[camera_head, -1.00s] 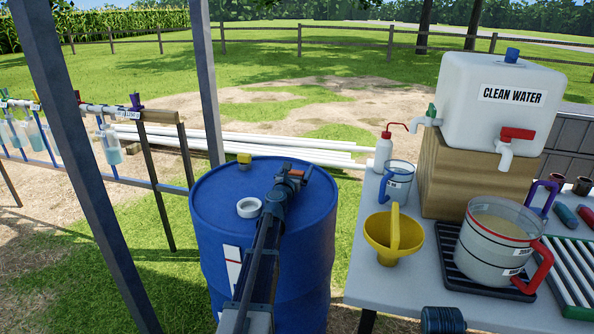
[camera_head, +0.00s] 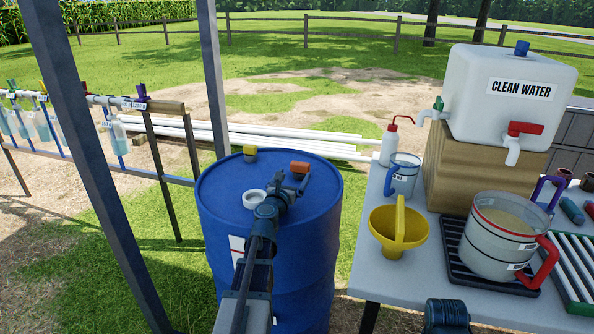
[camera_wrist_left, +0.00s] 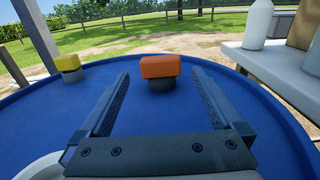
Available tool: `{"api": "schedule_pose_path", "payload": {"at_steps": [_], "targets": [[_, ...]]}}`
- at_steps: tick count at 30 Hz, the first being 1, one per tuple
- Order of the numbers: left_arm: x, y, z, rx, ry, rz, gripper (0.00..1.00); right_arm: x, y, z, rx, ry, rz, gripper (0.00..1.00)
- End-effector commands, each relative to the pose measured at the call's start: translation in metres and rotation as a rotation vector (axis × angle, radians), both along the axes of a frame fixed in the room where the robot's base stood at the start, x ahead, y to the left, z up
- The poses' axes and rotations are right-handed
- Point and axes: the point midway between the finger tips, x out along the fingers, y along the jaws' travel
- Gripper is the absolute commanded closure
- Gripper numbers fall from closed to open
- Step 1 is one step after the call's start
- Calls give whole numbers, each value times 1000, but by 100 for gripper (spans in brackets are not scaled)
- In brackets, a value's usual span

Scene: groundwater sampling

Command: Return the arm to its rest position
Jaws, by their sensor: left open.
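My left gripper (camera_head: 289,186) is above the top of the blue drum (camera_head: 222,190), its arm reaching in from the bottom of the head view. In the left wrist view my left gripper (camera_wrist_left: 160,73) is open with its two fingers apart and nothing between them. An orange cap (camera_head: 299,168) stands upright on the drum lid just beyond the fingertips; it also shows in the left wrist view (camera_wrist_left: 160,66). The cap looks apart from the fingers.
A white ring (camera_head: 254,199) and a yellow cap (camera_head: 250,153) are on the drum lid. A table (camera_head: 385,275) at right holds a yellow funnel (camera_head: 385,236), a jug (camera_head: 480,252) and a clean water tank (camera_head: 470,110). A grey post (camera_head: 100,180) stands left of the drum.

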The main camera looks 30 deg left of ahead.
Motion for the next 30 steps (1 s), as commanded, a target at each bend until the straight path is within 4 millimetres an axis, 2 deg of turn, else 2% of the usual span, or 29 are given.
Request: {"api": "schedule_pose_path", "payload": {"at_steps": [3,17,20,25,30], "targets": [[-6,-2,0,0,0,0,0,0,0,0,0,0,0,50],[-5,-1,1,0,0,0,0,0,0,1,0,0,0,50],[-5,-1,10,0,0,0,0,0,0,10,0,0,0,50],[-5,-1,42,0,0,0,0,0,0,42,0,0,0,50],[-5,-1,64,0,0,0,0,0,0,64,0,0,0,50]]}}
